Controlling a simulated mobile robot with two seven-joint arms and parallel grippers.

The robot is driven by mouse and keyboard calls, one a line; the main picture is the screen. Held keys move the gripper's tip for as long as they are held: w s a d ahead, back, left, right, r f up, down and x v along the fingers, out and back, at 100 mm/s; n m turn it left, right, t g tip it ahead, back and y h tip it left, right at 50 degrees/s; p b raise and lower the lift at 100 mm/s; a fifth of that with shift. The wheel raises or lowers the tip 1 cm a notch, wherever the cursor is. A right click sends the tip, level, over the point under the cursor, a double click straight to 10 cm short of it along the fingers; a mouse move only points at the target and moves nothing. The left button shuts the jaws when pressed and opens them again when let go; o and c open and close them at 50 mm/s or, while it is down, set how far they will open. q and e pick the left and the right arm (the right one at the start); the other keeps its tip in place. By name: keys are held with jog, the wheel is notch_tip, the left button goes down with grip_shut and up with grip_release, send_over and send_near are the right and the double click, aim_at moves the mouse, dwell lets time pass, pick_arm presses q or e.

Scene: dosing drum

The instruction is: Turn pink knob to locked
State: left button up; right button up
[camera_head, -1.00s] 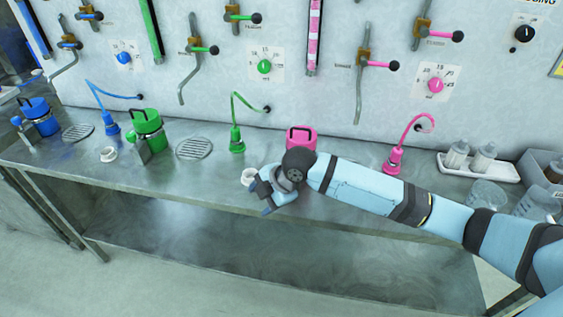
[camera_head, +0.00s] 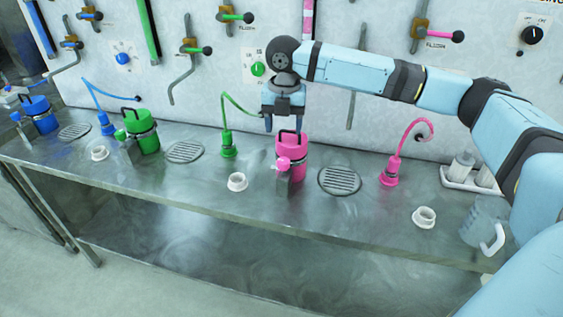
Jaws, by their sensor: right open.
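The pink drum (camera_head: 291,150) stands on the metal counter with a black handle (camera_head: 290,136) on top. A round pink knob (camera_head: 283,163) sits low on its front left, above a grey metal block. Its locked or unlocked marking is too small to read. My right gripper (camera_head: 284,122) points down with open, empty fingers at the top of the drum, close to the handle. I cannot tell whether they touch it. The pink wall dial seen earlier is hidden behind my right arm. My left gripper is not in view.
Green (camera_head: 142,130) and blue (camera_head: 40,117) drums stand to the left. A round drain grate (camera_head: 339,181), a pink hose nozzle (camera_head: 390,172) and a white cup (camera_head: 424,217) are to the right. Another white cup (camera_head: 237,182) stands in front left of the pink drum.

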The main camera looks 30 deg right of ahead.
aim_at(284, 160)
notch_tip(284, 160, down, 10)
jog(key=shift+b, duration=0.4)
jog(key=shift+f, duration=0.7)
